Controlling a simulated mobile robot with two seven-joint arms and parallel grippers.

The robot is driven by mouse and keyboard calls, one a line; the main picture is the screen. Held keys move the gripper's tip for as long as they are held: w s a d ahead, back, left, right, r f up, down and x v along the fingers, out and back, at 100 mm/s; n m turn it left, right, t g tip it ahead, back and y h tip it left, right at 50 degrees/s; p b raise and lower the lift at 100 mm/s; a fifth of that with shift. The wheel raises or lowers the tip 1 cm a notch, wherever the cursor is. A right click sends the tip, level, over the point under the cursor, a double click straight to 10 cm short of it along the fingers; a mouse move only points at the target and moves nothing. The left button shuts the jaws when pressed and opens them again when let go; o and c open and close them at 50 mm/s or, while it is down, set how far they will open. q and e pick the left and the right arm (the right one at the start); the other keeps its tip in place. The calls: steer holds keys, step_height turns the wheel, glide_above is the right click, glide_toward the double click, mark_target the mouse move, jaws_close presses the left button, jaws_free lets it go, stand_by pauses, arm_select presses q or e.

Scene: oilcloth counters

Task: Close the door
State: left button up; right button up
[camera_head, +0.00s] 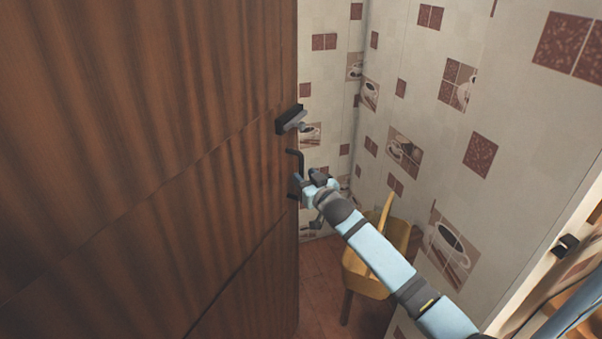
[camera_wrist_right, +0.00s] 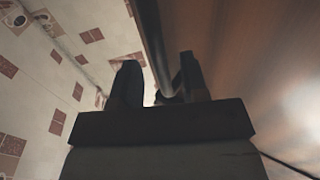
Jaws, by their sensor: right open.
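The brown wooden door (camera_head: 150,150) fills the left half of the head view and stands open. A dark handle (camera_head: 292,160) sits near its right edge, below a small lock fitting (camera_head: 290,119). My right gripper (camera_head: 306,182) is at this edge, level with the handle. In the right wrist view the right gripper (camera_wrist_right: 158,85) is open, and a dark bar of the handle (camera_wrist_right: 150,45) runs between or just past its fingers; I cannot tell if they touch it. The door surface (camera_wrist_right: 260,70) is on the right there. My left gripper is not in view.
A yellow wooden chair (camera_head: 365,275) stands behind my right arm, close to the wall. The wall (camera_head: 480,60) with coffee-cup tiles rises at the right. Red-brown floor (camera_head: 322,275) shows between the door and the chair. A pale frame edge (camera_head: 545,255) is at the lower right.

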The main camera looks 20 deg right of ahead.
steer(key=shift+x, duration=1.4)
jaws_close()
steer(key=shift+s+d, duration=0.1)
